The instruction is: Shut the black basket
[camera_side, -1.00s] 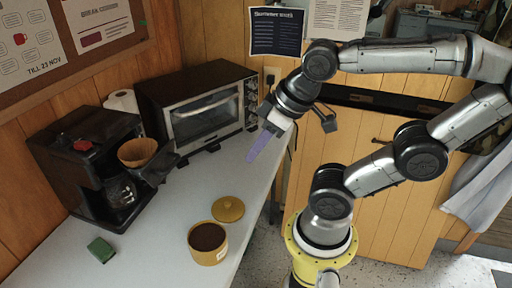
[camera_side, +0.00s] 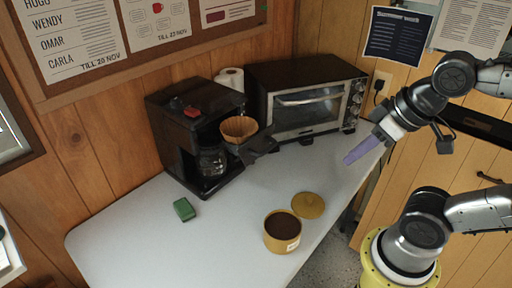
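The black basket (camera_side: 262,146) is swung out from the front of the black coffee maker (camera_side: 172,140), to its right. A brown cone-shaped filter (camera_side: 238,130) sits in it. A glass carafe (camera_side: 211,160) stands in the coffee maker below. My gripper (camera_side: 348,161) is to the right of the basket, in front of the toaster oven's right end and apart from the basket. A long lavender piece points down and left from it. I cannot tell whether this is its fingers or a held thing, nor whether the gripper is open.
A toaster oven (camera_side: 309,103) stands behind and right of the basket. An open yellow tin (camera_side: 282,236) with dark contents, its lid (camera_side: 308,205) and a green block (camera_side: 184,209) are on the white table (camera_side: 130,240). The table between basket and gripper looks clear.

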